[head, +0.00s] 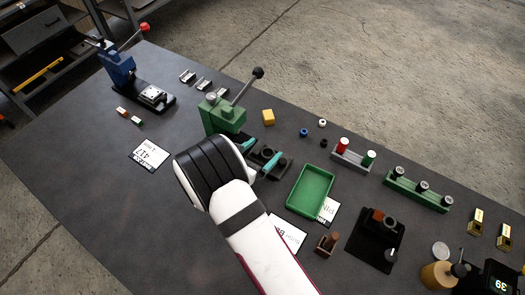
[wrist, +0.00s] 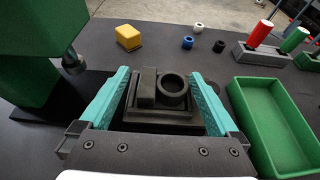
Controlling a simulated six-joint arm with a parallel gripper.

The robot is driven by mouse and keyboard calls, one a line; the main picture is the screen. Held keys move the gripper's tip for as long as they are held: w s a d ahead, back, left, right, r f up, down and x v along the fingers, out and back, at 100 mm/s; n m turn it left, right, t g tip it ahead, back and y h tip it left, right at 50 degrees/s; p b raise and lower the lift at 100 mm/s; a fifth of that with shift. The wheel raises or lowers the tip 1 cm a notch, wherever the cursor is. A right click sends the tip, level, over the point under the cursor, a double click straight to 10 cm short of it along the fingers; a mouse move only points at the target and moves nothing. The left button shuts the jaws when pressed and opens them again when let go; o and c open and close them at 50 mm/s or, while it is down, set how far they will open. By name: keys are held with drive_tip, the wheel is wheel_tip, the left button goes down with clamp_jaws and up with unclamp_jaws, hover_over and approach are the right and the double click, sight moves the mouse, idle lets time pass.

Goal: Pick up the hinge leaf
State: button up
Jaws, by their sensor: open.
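My gripper (head: 261,156) is open, its two teal fingers on either side of a black part (wrist: 145,95) with a raised block and a round ring. The part sits on a stepped black base (wrist: 160,127) beside the green press. It lies between the fingers, with a gap visible on both sides; I cannot tell how high the fingers are above the base. I cannot tell for sure whether this part is the hinge leaf. Small metal brackets (head: 203,86) lie in a row at the back left, too small to identify.
A green lever press (head: 224,117) stands close on the left, also in the wrist view (wrist: 35,50). A green tray (head: 310,188) is close on the right. A yellow block (head: 268,117) and small rings lie behind. The table's left front is mostly clear.

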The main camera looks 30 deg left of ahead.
drive_tip(key=c, duration=1.5)
drive_tip(key=shift+r, duration=0.15)
